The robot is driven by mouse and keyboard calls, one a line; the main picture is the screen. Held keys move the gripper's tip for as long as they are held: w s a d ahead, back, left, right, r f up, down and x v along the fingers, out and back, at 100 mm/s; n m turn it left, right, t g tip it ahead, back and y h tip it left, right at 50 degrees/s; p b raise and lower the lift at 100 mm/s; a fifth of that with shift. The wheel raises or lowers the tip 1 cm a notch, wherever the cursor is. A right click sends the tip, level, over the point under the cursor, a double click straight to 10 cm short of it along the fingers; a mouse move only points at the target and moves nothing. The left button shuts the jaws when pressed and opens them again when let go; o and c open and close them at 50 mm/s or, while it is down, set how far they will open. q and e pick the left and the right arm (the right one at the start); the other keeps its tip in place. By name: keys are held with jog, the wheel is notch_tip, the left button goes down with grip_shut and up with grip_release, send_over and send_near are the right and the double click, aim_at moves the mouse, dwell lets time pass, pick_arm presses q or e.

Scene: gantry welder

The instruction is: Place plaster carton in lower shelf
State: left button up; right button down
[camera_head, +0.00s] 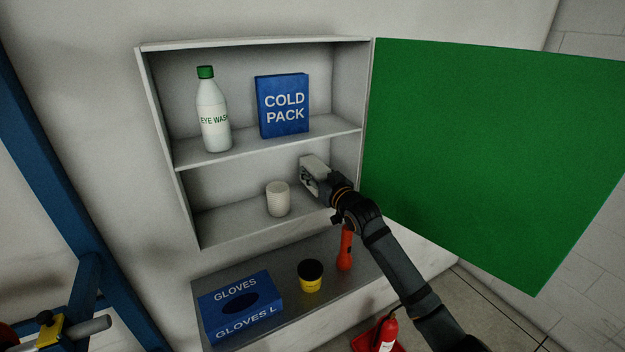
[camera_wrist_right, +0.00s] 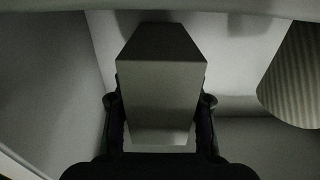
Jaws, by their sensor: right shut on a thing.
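A plain pale carton (camera_head: 311,163), likely the plaster carton, is inside the lower compartment of the open wall cabinet, towards its right side. My right gripper (camera_head: 318,180) is shut on it, with the arm reaching in from the lower right. In the right wrist view the carton (camera_wrist_right: 161,92) sits between the two dark fingers. I cannot tell whether its base touches the lower shelf (camera_head: 240,222). My left gripper is not in view.
A white ribbed roll (camera_head: 278,199) stands left of the carton. An eye wash bottle (camera_head: 213,115) and a cold pack box (camera_head: 283,105) stand on the upper shelf (camera_head: 245,146). The green door (camera_head: 480,150) is open right. Below, a ledge holds gloves (camera_head: 240,305), a yellow tub (camera_head: 311,278) and a red flashlight (camera_head: 345,250).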

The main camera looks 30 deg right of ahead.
jog(key=shift+s+f, duration=0.15)
jog(key=shift+f, duration=0.65)
jog(key=shift+s+f, duration=0.1)
jog(key=shift+f, duration=0.35)
jog(key=c, duration=0.9)
grip_release()
jog(key=shift+o, duration=0.7)
jog(key=shift+s+p, duration=0.15)
jog(key=shift+p, duration=0.4)
jog(key=s+p, duration=0.2)
jog(key=p, duration=0.1)
jog(key=s+r+p, duration=0.1)
jog(key=s+p, duration=0.2)
jog(key=p, duration=0.1)
jog(key=shift+s+d, duration=0.1)
jog(key=shift+s, duration=0.25)
pick_arm(q)
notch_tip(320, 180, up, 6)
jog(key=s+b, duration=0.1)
jog(key=b, duration=0.1)
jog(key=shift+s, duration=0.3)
pick_arm(e)
jog(key=shift+s+f, duration=0.15)
jog(key=shift+s, duration=0.85)
jog(key=shift+s+f, duration=0.2)
jog(key=shift+s, duration=0.75)
jog(key=shift+s+f, duration=0.15)
jog(key=shift+s, duration=0.85)
